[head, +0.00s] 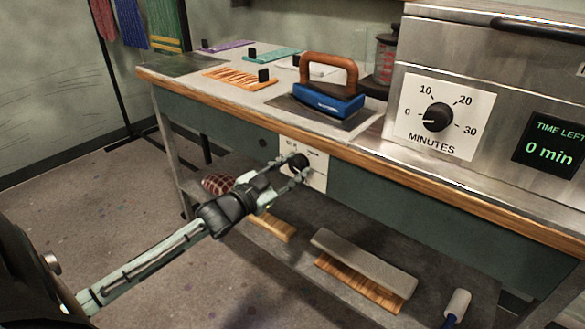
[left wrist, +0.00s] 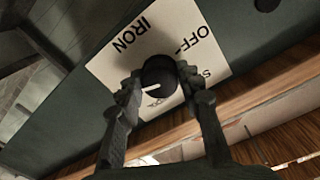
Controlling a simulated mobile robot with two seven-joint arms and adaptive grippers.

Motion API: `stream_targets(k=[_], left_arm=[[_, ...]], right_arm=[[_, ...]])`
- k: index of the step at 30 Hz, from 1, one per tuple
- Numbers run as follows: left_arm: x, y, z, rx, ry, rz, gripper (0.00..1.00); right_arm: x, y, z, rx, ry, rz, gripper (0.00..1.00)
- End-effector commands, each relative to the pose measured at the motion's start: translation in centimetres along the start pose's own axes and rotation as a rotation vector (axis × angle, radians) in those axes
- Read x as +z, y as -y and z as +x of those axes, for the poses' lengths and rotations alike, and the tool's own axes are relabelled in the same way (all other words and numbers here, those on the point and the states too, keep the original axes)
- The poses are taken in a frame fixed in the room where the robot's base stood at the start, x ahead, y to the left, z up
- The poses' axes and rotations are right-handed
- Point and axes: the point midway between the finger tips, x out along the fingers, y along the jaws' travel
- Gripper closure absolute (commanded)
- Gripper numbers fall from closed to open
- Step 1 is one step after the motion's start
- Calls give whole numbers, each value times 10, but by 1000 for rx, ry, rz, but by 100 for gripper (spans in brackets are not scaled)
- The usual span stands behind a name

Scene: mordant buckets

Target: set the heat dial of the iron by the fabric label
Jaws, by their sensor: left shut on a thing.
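The iron's heat dial (head: 298,161) is a black round knob on a white plate (head: 317,178) on the green front of the workbench. In the left wrist view the knob (left wrist: 160,75) has a white pointer line, and its plate (left wrist: 115,62) reads "IRON" and "OFF"; other marks are partly hidden by a finger. My left gripper (head: 284,176) is shut on the knob, one finger on each side, also in the left wrist view (left wrist: 157,84). The blue iron (head: 328,98) with a brown handle rests on the bench. I cannot make out a readable fabric label. My right gripper is not in view.
Orange (head: 238,79), teal (head: 272,55) and purple (head: 225,46) pieces with black tabs lie on the bench. A steel unit with a minutes dial (head: 437,117) stands at right; its display (head: 551,144) reads 0 min. Brushes (head: 362,265) lie on the lower shelf.

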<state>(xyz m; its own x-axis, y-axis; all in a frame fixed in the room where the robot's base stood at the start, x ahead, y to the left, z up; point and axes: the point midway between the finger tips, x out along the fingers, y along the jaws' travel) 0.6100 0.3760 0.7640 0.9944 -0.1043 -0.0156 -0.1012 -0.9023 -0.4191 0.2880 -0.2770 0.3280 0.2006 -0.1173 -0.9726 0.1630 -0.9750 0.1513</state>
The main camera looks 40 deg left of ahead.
Motion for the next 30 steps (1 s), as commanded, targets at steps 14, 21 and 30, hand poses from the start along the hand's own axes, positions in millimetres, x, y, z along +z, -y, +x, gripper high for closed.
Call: stream_targets(k=[14, 21, 30], left_arm=[[0, 0, 0, 1, 1, 4, 46], [0, 0, 0, 0, 0, 3, 44], [1, -1, -26, 2, 2, 2, 44]], right_arm=[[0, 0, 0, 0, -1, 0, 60], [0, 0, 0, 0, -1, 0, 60], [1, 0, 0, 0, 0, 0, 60]])
